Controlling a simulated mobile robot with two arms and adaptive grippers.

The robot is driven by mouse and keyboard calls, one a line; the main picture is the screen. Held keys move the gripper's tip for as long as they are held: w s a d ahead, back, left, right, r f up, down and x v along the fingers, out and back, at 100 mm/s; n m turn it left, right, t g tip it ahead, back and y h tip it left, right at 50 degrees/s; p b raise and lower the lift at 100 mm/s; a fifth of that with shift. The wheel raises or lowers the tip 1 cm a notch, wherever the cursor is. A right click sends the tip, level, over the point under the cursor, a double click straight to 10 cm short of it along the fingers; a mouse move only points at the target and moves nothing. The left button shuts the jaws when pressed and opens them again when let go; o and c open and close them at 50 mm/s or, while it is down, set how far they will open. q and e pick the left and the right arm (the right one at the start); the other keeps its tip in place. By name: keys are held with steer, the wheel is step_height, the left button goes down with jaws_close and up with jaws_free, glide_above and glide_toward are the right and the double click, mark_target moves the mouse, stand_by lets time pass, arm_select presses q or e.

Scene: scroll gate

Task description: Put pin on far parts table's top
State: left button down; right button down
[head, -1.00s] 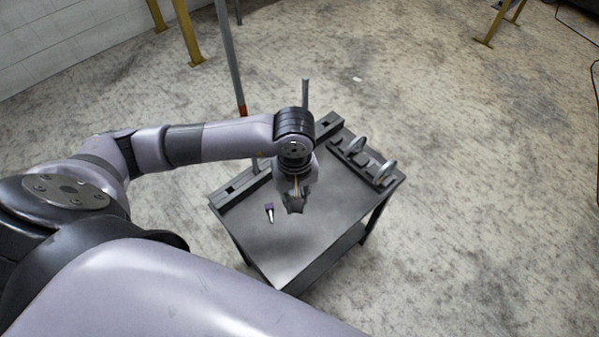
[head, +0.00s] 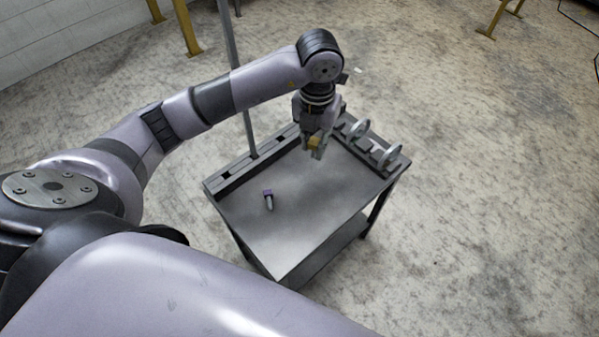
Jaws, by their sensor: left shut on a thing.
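A dark grey parts table (head: 290,225) stands in the middle of the head view. A small pin with a purple head and grey shank (head: 268,199) lies on its top, left of the middle. My left gripper (head: 317,152) points down above the back part of the table and is shut on a small yellow thing (head: 314,142). This may be another pin; the fingers hide most of it. The held thing appears to be clear of the tabletop. My right gripper is not in view.
Two grey rings stand in a dark rack (head: 375,153) at the table's back right edge. A slotted dark rail (head: 233,177) runs along the back left edge, with a grey pole (head: 236,80) beside it. The table's front middle is clear.

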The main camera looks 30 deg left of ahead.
arm_select(q)
steer(key=n, duration=0.2)
steer(key=w+n+b, duration=0.1)
steer(key=n, duration=0.1)
steer(key=shift+w+n, duration=0.2)
steer(key=shift+n, duration=0.2)
steer(key=n, duration=0.2)
steer(key=n+b, duration=0.2)
steer(key=n, duration=0.4)
glide_above(316, 188)
step_height(316, 188, down, 19)
steer(key=shift+r, duration=0.1)
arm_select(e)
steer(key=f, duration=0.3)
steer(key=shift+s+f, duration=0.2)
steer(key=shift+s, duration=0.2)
arm_select(q)
steer(key=c, duration=1.4)
jaws_free()
